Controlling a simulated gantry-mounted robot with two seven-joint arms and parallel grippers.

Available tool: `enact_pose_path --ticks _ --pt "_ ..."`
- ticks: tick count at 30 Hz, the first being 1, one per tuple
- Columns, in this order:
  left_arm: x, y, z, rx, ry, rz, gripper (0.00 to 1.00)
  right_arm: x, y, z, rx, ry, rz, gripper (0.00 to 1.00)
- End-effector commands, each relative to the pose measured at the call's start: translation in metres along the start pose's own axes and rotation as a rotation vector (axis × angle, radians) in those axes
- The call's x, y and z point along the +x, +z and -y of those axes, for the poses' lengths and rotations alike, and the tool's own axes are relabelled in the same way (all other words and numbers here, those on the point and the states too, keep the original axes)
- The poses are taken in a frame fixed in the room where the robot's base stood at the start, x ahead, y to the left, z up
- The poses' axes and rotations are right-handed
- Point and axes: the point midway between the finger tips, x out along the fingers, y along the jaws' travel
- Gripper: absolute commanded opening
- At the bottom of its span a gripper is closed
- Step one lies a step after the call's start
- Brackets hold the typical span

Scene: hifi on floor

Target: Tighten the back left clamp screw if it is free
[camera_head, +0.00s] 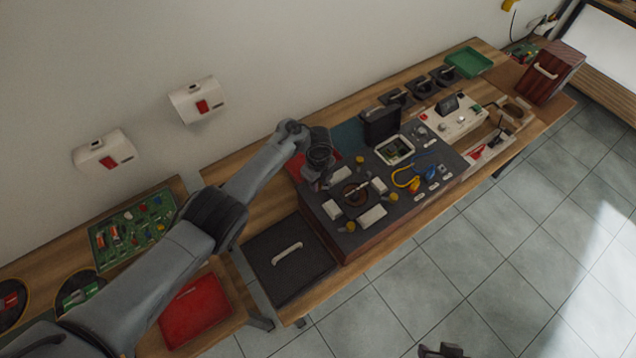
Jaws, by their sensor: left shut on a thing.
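A dark-topped fixture box (325,222) stands on the wooden bench. Around its round recess (355,192) and pale clamp blocks (371,215) are yellow clamp screws: front left (350,227), front right (393,205) and back right (360,160). My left gripper (318,181) points down at the box's back left corner and is shut on the back left clamp screw, which it hides. I cannot see how far that screw is turned. A dark part at the bottom edge looks like my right gripper (441,350), away from the bench over the floor; its jaws are unclear.
A black upright case (381,126), a small screen (395,150) and blue and yellow cables (407,179) sit right of the clamps. A black lid with a handle (290,270) lies to the left. White wall boxes (198,100) hang behind my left arm.

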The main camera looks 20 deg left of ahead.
Motion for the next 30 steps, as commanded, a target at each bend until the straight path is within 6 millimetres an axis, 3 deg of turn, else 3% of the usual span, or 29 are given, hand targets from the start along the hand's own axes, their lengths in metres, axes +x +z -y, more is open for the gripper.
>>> enact_pose_path --ticks 12,27,28,30 --pt "0.0009 -0.0001 -0.0001 0.178 0.0 0.0 0.0 0.0102 0.0034 0.0004 0.0 0.0 0.0 0.43" --pt "0.0002 -0.0004 -0.0001 0.199 0.0 0.0 0.0 0.0106 0.0035 0.0004 0.0 0.0 0.0 0.43" --pt "0.0002 -0.0004 -0.0001 0.199 0.0 0.0 0.29 0.0106 0.0035 0.0004 0.0 0.0 0.0 0.43" --pt "0.0002 -0.0004 -0.0001 0.198 0.0 0.0 0.4 0.0106 0.0035 0.0004 0.0 0.0 0.0 0.43"
